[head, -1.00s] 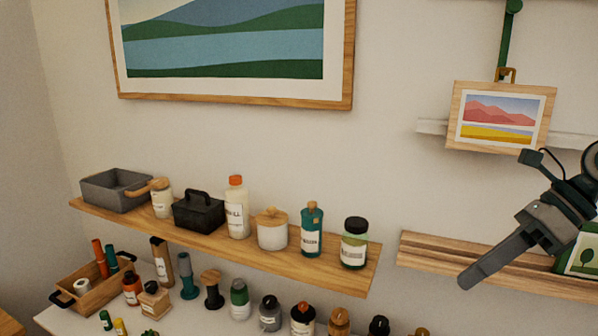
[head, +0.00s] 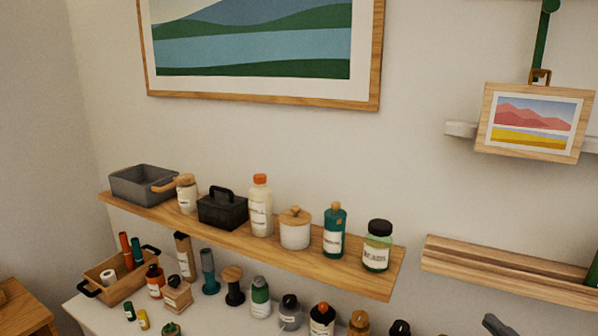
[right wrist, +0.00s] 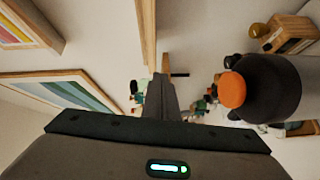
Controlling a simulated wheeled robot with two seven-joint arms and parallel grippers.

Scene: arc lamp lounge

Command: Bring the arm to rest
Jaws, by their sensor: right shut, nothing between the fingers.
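My right gripper is almost out of the head view; only a grey tip (head: 497,325) shows at the bottom edge on the right. In the right wrist view its grey fingers (right wrist: 165,98) are together, with nothing held between them. The dark gripper body with a lit green strip fills the bottom of that view. A dark bottle with an orange cap (right wrist: 232,90) stands close on the right of the fingers there, apart from them as far as I can tell. My left gripper is in neither view.
A wooden wall shelf (head: 300,264) carries a grey bin (head: 140,188), a black caddy (head: 222,210), bottles and jars. Several bottles crowd the white surface below. A wooden ledge (head: 500,268) and a small hung picture (head: 532,122) are on the right.

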